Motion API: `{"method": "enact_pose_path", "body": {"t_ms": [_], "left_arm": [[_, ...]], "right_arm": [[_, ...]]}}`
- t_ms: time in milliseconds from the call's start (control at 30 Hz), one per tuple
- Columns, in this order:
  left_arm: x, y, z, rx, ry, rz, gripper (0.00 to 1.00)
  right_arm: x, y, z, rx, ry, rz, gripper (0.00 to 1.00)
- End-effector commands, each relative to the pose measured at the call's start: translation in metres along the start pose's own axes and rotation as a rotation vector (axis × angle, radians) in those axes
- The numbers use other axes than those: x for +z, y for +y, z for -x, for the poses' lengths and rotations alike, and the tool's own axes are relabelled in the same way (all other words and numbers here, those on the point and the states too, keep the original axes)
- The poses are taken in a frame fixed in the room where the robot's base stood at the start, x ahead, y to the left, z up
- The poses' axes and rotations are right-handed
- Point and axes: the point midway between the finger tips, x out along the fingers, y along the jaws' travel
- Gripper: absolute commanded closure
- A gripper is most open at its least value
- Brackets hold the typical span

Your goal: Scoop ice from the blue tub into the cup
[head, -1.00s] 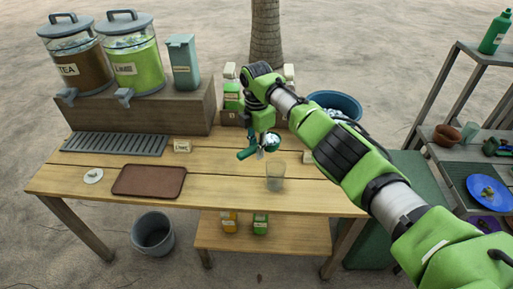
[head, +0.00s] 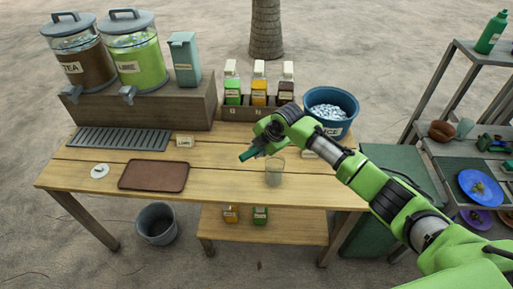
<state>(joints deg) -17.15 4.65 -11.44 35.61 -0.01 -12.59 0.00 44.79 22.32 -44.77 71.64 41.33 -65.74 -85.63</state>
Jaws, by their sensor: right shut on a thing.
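The blue tub (head: 345,127) stands at the back right of the table with white ice in it. A clear cup (head: 275,175) stands upright near the table's middle, with something pale low inside it. My right gripper (head: 262,147) is just above and left of the cup's rim. It is shut on the scoop (head: 248,154), whose green handle sticks out to the left. The scoop's metal bowl is hidden, and I cannot tell whether it is in or above the cup. My left gripper is out of view.
Syrup bottles (head: 259,88) stand in a rack behind the gripper. Two drink dispensers (head: 133,62) are at the back left. A brown tray (head: 154,175) and a white lid-like disc (head: 100,171) lie at the left. A shelf (head: 455,165) stands right.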

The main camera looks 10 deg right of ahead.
Motion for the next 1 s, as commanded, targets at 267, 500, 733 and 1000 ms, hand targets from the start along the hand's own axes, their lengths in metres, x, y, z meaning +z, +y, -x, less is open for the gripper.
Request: {"method": "enact_pose_path", "body": {"t_ms": [267, 500, 733, 1000], "left_arm": [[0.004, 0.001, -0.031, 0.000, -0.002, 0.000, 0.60], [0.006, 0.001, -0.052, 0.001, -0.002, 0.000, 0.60], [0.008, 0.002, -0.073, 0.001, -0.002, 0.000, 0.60], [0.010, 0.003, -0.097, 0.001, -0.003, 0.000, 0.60]], "right_arm": [[0.000, -0.005, -0.004, 0.189, 0.001, 0.000, 1.00], [0.000, -0.008, -0.002, 0.337, 0.000, 0.001, 1.00], [0.000, -0.009, 0.001, 0.467, -0.001, 0.000, 1.00], [0.000, -0.010, 0.003, 0.592, 0.000, -0.002, 1.00]]}}
